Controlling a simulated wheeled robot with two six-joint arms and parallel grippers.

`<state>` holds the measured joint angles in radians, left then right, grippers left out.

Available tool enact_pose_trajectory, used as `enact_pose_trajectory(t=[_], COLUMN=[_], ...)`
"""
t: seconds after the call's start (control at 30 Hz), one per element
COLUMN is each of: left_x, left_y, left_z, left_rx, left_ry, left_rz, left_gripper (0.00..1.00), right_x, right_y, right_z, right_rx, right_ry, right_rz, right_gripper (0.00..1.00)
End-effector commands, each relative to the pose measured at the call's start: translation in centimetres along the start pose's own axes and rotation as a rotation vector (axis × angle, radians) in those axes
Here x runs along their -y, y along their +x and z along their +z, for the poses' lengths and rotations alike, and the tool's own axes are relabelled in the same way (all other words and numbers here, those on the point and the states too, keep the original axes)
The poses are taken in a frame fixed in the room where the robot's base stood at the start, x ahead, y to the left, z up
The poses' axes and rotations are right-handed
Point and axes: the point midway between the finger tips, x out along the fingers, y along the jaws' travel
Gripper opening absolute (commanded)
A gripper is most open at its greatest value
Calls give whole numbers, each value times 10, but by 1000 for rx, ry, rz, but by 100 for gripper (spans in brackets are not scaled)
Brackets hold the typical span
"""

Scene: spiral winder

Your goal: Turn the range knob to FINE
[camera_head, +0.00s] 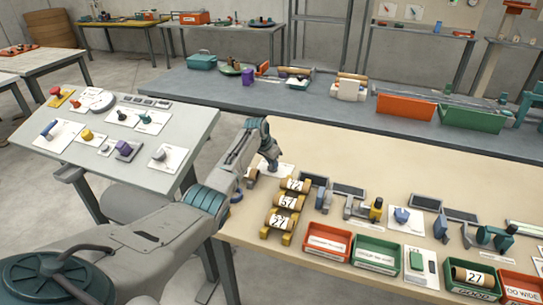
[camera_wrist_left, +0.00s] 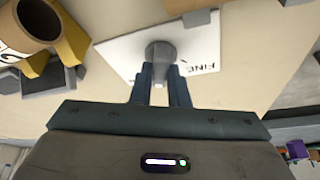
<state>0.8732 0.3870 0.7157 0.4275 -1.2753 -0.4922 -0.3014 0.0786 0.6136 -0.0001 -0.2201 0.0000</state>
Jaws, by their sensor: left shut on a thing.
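The range knob (camera_wrist_left: 160,50) is a grey round knob on a white card (camera_wrist_left: 118,52) in the left wrist view. The word FINE (camera_wrist_left: 203,66) is printed on the card to the right of the knob. My left gripper (camera_wrist_left: 161,72) is shut on the knob, with a finger on each side of it. In the head view my left gripper (camera_head: 270,163) reaches down to the white card (camera_head: 287,170) at the left back of the beige table; the knob is mostly hidden there. The knob's pointer cannot be made out. My right gripper is not in view.
Red (camera_head: 327,243) and green bins (camera_head: 376,255) line the front edge. A grey sloped panel (camera_head: 180,130) with other knobs stands left.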

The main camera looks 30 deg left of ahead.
Motion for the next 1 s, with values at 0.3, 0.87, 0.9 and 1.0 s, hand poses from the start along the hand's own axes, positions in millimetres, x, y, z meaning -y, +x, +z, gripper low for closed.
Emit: enact_pose_trajectory(t=[0.3, 0.87, 0.9, 1.0], left_x=[-3, -5, -5, -6], left_y=[-3, 2, 2, 2], left_z=[-2, -2, -3, -3], left_rx=[1, 0, -1, -2], left_ry=[-276, -763, -796, -872], left_rz=[-114, -317, -331, -361], left_gripper=[0, 0, 0, 0], right_x=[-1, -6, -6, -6], right_y=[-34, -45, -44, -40], right_z=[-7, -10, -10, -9], right_rx=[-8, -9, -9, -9], right_ry=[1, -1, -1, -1], right_rz=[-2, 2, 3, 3], right_gripper=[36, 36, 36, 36])
